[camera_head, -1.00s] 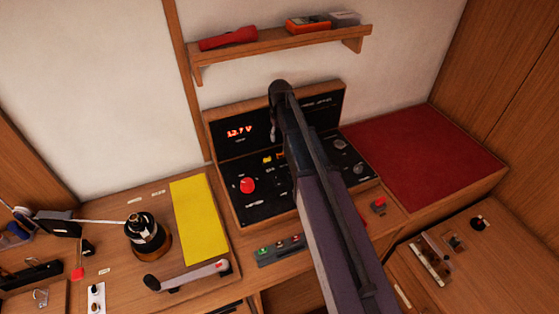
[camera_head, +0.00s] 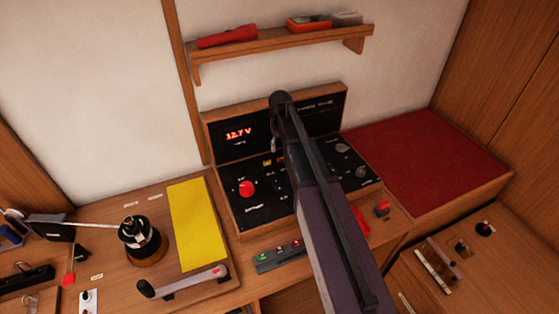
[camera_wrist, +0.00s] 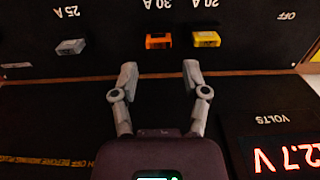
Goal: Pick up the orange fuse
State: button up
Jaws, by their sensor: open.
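The orange fuse (camera_wrist: 158,41) sits in the black panel in the wrist view, under an upside-down "30 A" label. My gripper (camera_wrist: 159,68) is open and empty, its two fingers apart. In that picture the fuse lies between and just beyond the fingertips, with no contact visible. A yellow fuse (camera_wrist: 206,39) is to its right by "20 A", and a clear-grey fuse (camera_wrist: 71,46) is to its left by "25 A". In the head view my arm hides the middle of the panel, and I cannot make out the orange fuse there.
The panel has a red knob (camera_head: 247,188) and a lit voltage display (camera_head: 239,134). A shelf (camera_head: 282,42) hangs above. A winch (camera_head: 143,238), a yellow sheet (camera_head: 198,224) and a crank handle (camera_head: 183,283) are at left. A bare red pad (camera_head: 430,165) is at right.

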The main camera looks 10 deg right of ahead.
aim_at(281, 157)
jog(key=shift+f, duration=0.15)
notch_tip(281, 157, down, 5)
jog(key=b, duration=0.5)
jog(key=shift+d, duration=0.1)
dwell(0.5)
jog(key=c, duration=0.5)
